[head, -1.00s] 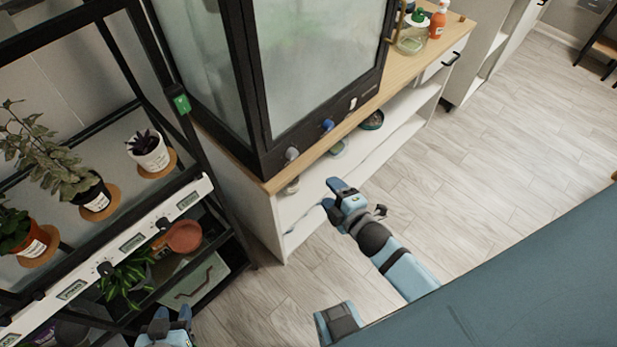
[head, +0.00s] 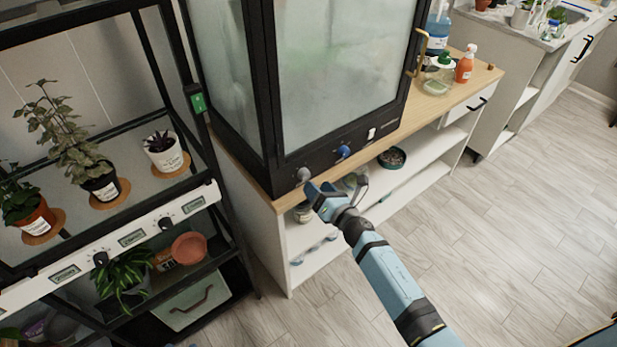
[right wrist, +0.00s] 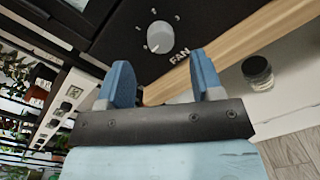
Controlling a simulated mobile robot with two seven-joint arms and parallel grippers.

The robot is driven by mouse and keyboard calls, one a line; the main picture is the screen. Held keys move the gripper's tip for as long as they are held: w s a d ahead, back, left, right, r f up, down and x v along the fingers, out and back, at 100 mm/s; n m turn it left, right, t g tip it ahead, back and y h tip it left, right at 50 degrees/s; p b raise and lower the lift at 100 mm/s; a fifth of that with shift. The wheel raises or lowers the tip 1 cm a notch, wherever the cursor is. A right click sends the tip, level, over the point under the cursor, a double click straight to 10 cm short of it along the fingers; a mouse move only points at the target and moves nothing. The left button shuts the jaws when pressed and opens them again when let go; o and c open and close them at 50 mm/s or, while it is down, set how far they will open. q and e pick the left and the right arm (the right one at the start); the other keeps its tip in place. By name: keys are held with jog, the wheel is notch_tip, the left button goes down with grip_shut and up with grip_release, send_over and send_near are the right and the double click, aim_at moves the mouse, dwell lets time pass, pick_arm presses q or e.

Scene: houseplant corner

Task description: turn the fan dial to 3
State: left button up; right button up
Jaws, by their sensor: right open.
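The fan dial (head: 303,174) is a grey round knob at the left end of the black strip along the cabinet's base. In the right wrist view the fan dial (right wrist: 160,37) shows with the word FAN beside it and small marks around part of it. My right gripper (head: 315,191) is close to the dial, just below and right of it in the head view. In the right wrist view its blue fingers (right wrist: 162,75) are open and empty, with the dial ahead between them and apart from both. My left gripper is not in view.
A blue knob (head: 343,152) and a white switch (head: 371,134) sit further right on the same strip. The glass cabinet (head: 330,75) stands on a wooden-topped shelf unit. A glass jar (right wrist: 257,72) stands below the dial. A plant rack (head: 160,225) is at left.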

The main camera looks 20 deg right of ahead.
aim_at(307, 176)
jog(key=x, duration=0.5)
jog(key=c, duration=0.9)
